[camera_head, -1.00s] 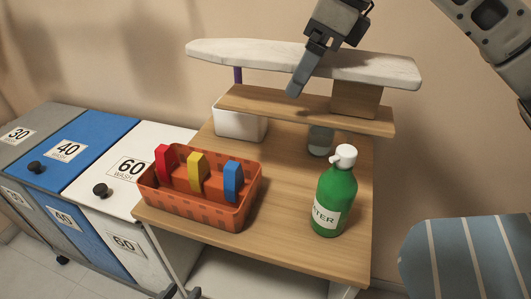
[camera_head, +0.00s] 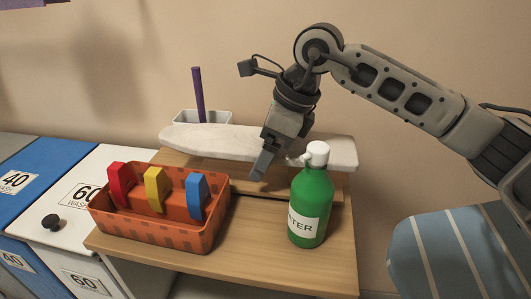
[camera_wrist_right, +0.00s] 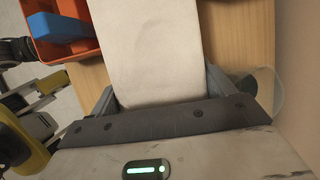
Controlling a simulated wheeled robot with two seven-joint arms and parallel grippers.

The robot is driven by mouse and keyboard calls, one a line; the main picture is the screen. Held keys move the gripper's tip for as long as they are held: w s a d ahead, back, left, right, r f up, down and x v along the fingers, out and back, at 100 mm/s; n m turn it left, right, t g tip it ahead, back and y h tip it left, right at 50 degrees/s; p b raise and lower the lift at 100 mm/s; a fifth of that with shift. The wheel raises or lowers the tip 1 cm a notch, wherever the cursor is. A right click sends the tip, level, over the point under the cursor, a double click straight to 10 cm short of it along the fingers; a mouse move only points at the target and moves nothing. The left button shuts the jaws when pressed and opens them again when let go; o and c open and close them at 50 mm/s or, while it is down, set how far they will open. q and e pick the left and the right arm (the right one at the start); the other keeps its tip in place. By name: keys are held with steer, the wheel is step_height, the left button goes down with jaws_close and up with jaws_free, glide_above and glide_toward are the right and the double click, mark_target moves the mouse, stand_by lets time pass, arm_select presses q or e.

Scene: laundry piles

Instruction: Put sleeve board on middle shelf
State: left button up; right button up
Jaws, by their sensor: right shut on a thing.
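The sleeve board has a long white padded top (camera_head: 210,142) with a rounded left end, above a flat wooden base. It lies across the wooden table top (camera_head: 270,262), behind the orange basket and the green bottle. I cannot tell if its base touches the table. My right gripper (camera_head: 262,165) comes down from above and is shut on the board near its middle. In the right wrist view the white padding (camera_wrist_right: 155,50) runs between the two fingers. The bottle's cap covers part of the board's right half. No middle shelf can be made out. My left gripper is not in view.
An orange basket (camera_head: 150,232) holds red, yellow and blue pieces at the table's front left. A green bottle (camera_head: 311,205) stands right of it. A white bin (camera_head: 215,118) with a purple stick is behind the board. A striped blue padded shape (camera_head: 455,255) is at lower right.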

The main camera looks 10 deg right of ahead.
steer(key=shift+f, duration=0.25)
steer(key=shift+f, duration=0.15)
steer(key=o, duration=1.1)
